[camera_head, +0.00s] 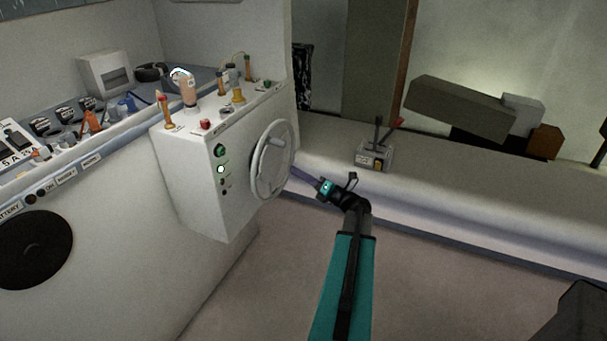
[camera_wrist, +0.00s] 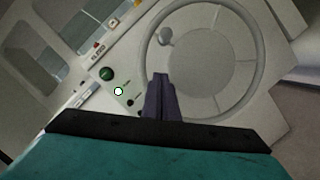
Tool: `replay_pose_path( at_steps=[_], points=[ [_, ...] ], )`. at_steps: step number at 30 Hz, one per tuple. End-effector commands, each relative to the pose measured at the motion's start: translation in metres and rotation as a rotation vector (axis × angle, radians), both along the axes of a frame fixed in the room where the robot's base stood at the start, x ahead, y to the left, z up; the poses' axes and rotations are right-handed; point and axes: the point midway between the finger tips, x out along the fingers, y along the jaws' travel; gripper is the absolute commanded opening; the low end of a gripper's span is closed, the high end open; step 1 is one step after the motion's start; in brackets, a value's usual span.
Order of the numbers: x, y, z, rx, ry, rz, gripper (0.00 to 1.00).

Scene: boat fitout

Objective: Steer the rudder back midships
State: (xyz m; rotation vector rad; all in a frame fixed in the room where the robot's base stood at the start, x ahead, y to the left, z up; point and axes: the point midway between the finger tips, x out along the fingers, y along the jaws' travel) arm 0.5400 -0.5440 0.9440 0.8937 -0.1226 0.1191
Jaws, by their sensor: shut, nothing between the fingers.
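The steering wheel (camera_head: 272,159) is a light grey ring with a solid hub, mounted on the side of a white console (camera_head: 190,200). In the wrist view the wheel (camera_wrist: 258,75) fills the upper right, with a round knob (camera_wrist: 166,37) at its upper left. My gripper (camera_head: 294,171) is close to the wheel's right side in the head view. In the wrist view my gripper (camera_wrist: 162,76) is shut and empty, in front of the wheel's lower left part. I cannot tell whether it touches the wheel. No rudder is in view.
A green knob (camera_head: 219,150) and a lit white lamp (camera_head: 221,169) are on the console face left of the wheel. Several bottles and small tools stand on top. A lever box (camera_head: 373,158) sits on the ledge to the right. The floor (camera_head: 450,275) in front is clear.

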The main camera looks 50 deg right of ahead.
Motion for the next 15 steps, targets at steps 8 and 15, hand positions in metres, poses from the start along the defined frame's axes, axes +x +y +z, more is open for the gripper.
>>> replay_pose_path(
  at_steps=[8, 15],
  points=[
    [0.041, 0.002, 0.008, -0.001, 0.0, 0.003, 0.0],
    [0.068, -0.003, 0.018, -0.001, 0.0, 0.0, 0.0]
  ],
)
